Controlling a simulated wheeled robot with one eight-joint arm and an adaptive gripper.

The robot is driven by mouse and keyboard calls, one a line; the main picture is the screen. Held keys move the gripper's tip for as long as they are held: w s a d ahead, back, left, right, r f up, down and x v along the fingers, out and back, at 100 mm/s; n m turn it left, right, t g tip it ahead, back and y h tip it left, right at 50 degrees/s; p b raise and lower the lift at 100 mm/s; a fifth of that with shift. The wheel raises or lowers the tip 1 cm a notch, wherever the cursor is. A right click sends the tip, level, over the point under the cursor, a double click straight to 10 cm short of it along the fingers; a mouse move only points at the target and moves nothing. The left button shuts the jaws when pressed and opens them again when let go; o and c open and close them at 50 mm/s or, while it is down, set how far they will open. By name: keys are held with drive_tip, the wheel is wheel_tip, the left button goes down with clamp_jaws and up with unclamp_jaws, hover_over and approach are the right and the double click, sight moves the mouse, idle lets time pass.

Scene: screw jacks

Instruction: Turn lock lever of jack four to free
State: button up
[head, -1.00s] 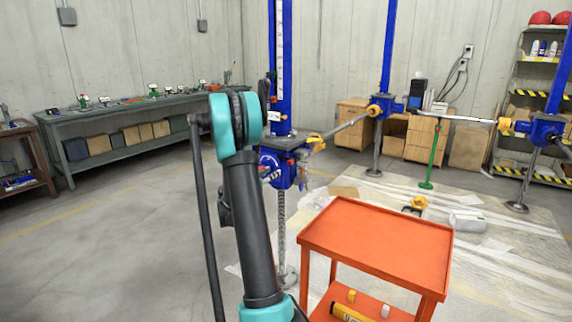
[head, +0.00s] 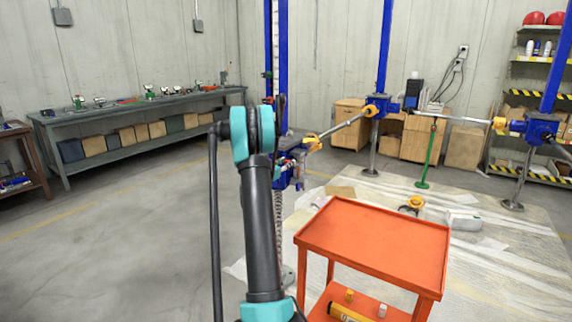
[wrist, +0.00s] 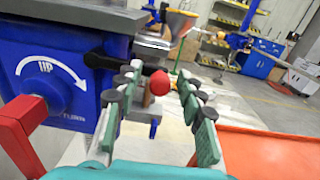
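In the wrist view, a blue jack housing (wrist: 72,95) with a white UP arrow fills the left side. A black lever (wrist: 102,61) sticks out of it to the right and ends in a red ball knob (wrist: 159,83). My gripper (wrist: 159,76) is open, its green-padded fingers on either side of the knob, with a visible gap on the right. Contact on the left cannot be told. In the head view the nearest blue jack (head: 292,170) is partly hidden behind my arm, and my gripper is not visible. No jack number is readable.
A red crank arm (wrist: 22,122) juts from the housing at the left. An orange cart (head: 375,240) stands close on the right. Two more blue jacks (head: 378,107) (head: 540,127) stand farther back, linked by shafts. The floor at the left is clear.

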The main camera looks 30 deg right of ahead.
clamp_jaws()
drive_tip(key=shift+f, duration=0.1)
idle(0.5)
drive_tip(key=w+a+f+m, duration=0.3)
drive_tip(key=w+f+m, duration=0.4)
drive_tip(key=m, duration=1.1)
drive_tip(key=shift+w+f, duration=0.3)
drive_tip(key=shift+f, duration=0.55)
drive_tip(key=shift+a, duration=0.15)
unclamp_jaws()
